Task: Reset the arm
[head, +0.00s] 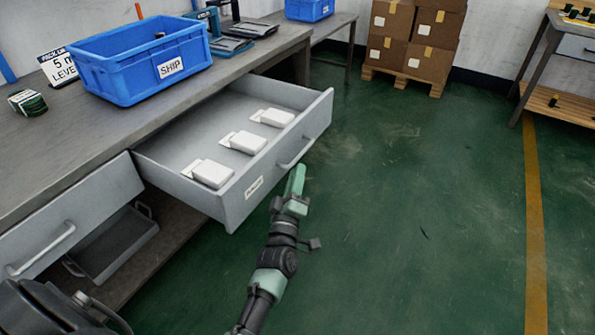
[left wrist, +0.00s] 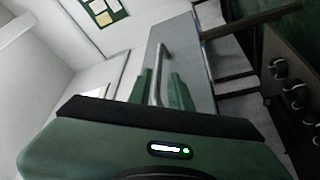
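My left arm reaches up from the bottom middle of the head view. Its green left gripper (head: 296,180) is just in front of the handle (head: 297,155) of the pulled-out grey drawer (head: 246,204). In the left wrist view the gripper's two green fingers (left wrist: 160,92) stand apart, with the handle bar (left wrist: 158,62) between them; gaps show beside the bar. Three white boxy pieces (head: 249,142) lie in a row in the drawer. My right gripper is not in view.
The workbench (head: 60,145) carries a blue SHIP bin (head: 120,85). A second drawer (head: 75,220) at the left looks shut. Stacked cartons (head: 410,40) stand on a pallet at the back. The green floor (head: 420,200) right of the drawer is clear.

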